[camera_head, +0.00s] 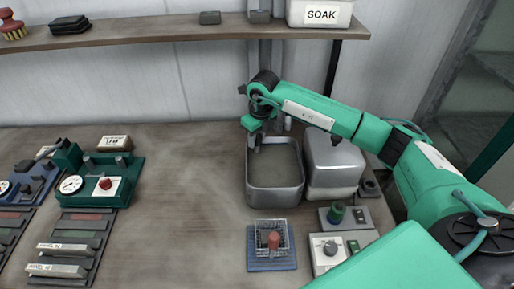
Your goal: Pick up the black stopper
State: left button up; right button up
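My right arm comes in from the right. Its green gripper (256,143) points down over the back rim of a grey metal basin (273,202). The fingertips are small and dark here, and I cannot tell whether they are apart or hold anything. A small black round piece (369,186) lies on the bench at the right of a grey metal box (334,165); it may be the black stopper, but it is too small to be sure. It is well to the right of the gripper and apart from it. My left gripper is out of view.
A blue tray with a wire basket and red piece (273,240) stands in front of the basin. Control boxes (340,248) are to its right. Green and blue gauge units (103,185) and labelled bars are at left. A shelf (180,33) runs above; the middle-left bench is clear.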

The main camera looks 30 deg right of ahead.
grip_shut()
